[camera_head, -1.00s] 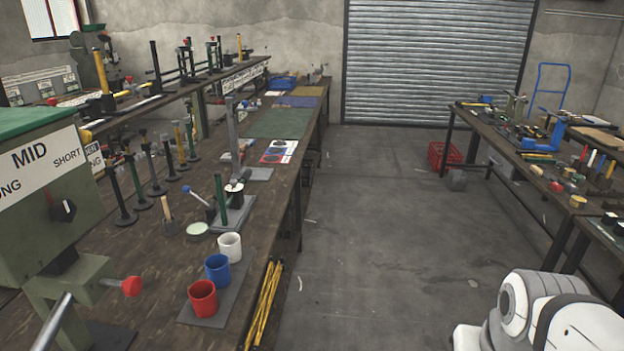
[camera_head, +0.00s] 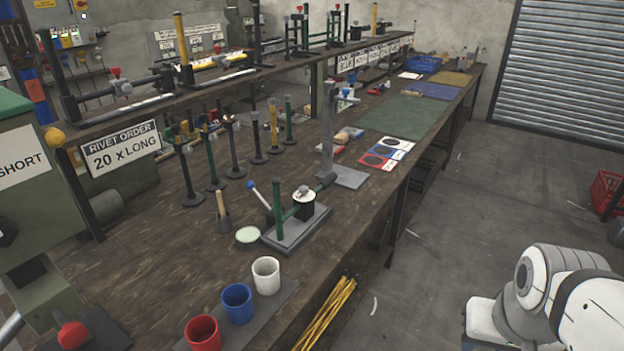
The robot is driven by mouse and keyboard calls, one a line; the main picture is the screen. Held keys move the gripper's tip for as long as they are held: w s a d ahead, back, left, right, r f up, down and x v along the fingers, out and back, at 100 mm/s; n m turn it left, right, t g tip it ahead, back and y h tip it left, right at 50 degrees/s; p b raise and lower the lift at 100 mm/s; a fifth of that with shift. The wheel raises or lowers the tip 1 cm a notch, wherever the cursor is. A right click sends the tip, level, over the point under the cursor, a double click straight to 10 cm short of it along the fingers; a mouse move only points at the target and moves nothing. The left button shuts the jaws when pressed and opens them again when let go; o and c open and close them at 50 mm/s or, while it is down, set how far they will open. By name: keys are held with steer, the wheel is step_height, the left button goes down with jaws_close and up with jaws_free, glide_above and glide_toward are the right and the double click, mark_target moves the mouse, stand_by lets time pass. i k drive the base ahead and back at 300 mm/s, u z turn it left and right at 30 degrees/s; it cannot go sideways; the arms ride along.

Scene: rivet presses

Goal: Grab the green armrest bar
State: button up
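Several green bars show, and I cannot tell which one is the armrest bar. A green bar (camera_head: 277,207) stands upright at the grey-based fixture (camera_head: 290,236) on the bench. A dark green post (camera_head: 211,162) stands on a black foot in the row of posts behind. Another green post (camera_head: 289,116) stands at the right end of that row. My gripper is out of view; only part of my white arm shows at the lower right, over the floor and away from the bench.
Red (camera_head: 202,334), blue (camera_head: 237,303) and white (camera_head: 266,275) cups stand at the bench's front. A green press with a red knob (camera_head: 72,335) is at left. A sign (camera_head: 122,152) reads "RIVET ORDER 20 x LONG".

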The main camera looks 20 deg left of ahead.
mark_target(306, 213)
steer(key=u, duration=0.5)
steer(key=i, duration=0.7)
steer(key=u, duration=0.35)
steer(key=k, duration=0.55)
steer(key=z, duration=0.3)
steer(key=k, duration=0.15)
steer(key=u, duration=0.5)
steer(key=i, duration=0.7)
steer(key=z, duration=0.05)
